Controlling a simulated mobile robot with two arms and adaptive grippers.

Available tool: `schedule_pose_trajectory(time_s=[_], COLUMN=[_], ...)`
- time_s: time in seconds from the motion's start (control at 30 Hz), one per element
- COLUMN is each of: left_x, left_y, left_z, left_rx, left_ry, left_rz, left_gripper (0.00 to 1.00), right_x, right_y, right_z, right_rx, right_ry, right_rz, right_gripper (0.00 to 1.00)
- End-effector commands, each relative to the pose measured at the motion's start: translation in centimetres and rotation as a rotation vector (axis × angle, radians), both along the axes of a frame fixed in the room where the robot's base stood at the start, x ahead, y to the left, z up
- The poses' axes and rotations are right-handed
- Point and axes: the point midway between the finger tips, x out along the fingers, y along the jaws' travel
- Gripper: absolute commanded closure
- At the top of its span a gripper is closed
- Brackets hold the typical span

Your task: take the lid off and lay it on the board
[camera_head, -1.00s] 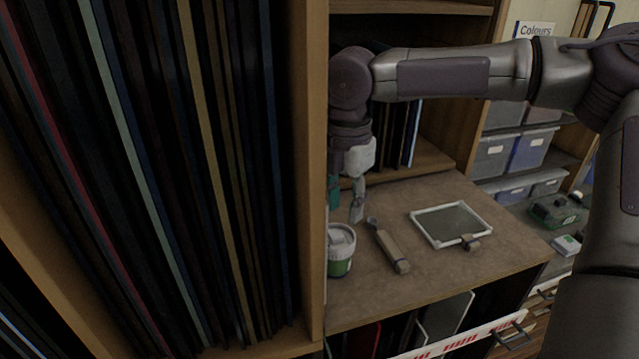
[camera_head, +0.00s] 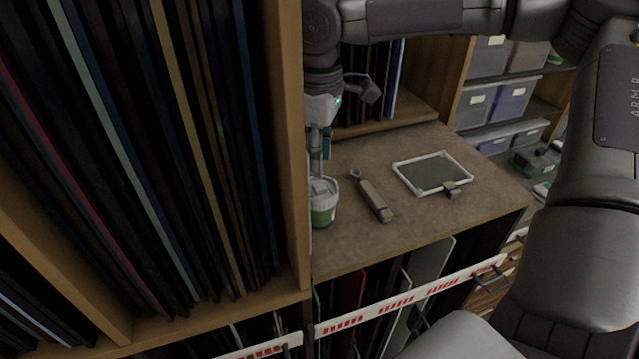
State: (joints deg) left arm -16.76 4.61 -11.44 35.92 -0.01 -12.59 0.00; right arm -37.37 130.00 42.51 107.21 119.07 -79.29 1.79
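A small white pot with a green label (camera_head: 323,215) stands at the left front of the brown worktop (camera_head: 420,220), close to the shelf upright. Its pale top, where the lid (camera_head: 324,187) is, is partly hidden by my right gripper (camera_head: 346,137). That gripper is open: one finger points down to the pot's top, and the other is spread out to the right, well above the worktop. I cannot tell whether the lower finger touches the lid. A white-framed flat panel (camera_head: 432,174) lies on the worktop; I cannot tell whether it is the board. My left gripper is not in view.
A wooden-handled tool (camera_head: 374,200) lies right of the pot. A small block (camera_head: 452,190) sits at the panel's front edge. A teal item (camera_head: 327,142) stands behind the gripper. The shelf upright (camera_head: 292,150) is close on the left. Bare worktop lies in front of the panel.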

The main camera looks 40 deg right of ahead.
Motion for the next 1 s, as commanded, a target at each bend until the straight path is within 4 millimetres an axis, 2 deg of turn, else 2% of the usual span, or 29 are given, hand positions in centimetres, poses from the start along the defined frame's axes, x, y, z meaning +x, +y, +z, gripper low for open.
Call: schedule_pose_trajectory(time_s=[0.6,0.7,0.8,1.0], left_x=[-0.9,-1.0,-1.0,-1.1], left_y=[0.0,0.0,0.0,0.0], left_z=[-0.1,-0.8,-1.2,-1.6], left_rx=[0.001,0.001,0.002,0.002], left_ry=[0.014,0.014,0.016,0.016], left_rz=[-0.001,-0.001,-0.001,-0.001], left_gripper=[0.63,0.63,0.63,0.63], right_x=[0.0,-0.1,0.0,-0.1], right_y=[0.0,0.0,0.0,0.0], right_z=[-0.9,-3.7,-5.3,-7.0], right_rx=[0.001,-0.005,-0.003,-0.003], right_ry=[0.001,0.003,0.002,0.004], right_rz=[-0.921,-0.908,-0.907,-0.906], right_gripper=[0.61,0.61,0.61,0.61])
